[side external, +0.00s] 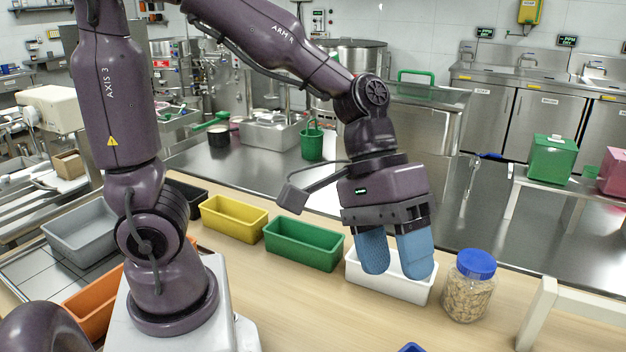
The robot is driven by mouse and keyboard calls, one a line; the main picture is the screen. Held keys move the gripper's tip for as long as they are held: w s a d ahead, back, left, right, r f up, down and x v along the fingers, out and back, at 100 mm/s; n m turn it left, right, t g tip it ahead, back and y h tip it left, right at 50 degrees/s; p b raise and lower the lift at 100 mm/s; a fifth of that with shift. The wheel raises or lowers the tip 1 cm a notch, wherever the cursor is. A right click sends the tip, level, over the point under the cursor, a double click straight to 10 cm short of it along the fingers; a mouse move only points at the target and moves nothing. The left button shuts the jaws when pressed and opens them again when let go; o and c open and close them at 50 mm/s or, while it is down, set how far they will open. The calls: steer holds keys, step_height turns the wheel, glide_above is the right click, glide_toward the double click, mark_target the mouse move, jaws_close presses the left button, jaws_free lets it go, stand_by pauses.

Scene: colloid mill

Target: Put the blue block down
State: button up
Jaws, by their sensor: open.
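My gripper (397,271) points down with two blue textured fingers set apart, and it is open. I see nothing between the fingers. The fingertips overlap the white bin (393,292) in the picture; I cannot tell whether they are above it or inside it. The inside of the bin is mostly hidden by the fingers. A small blue thing (412,348) shows at the bottom edge of the view, on the table. It is cut off by the frame, so I cannot tell whether it is the blue block.
A green bin (303,254) and a yellow bin (233,219) stand left of the white bin. A jar with a blue lid (469,285) stands close on its right. A white frame (537,313) stands at the right.

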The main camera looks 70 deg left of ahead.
steer(key=s+a+r+m+t+y, duration=0.1)
steer(key=s+a+r+t+y, duration=0.1)
steer(key=a, duration=0.5)
steer(key=s+a+r+m+t+y, duration=0.2)
steer(key=s+a+r+y, duration=0.2)
steer(key=a, duration=0.3)
steer(key=shift+s+m+t, duration=0.15)
steer(key=shift+m+t, duration=0.15)
steer(key=shift+t, duration=0.1)
steer(key=shift+d, duration=0.1)
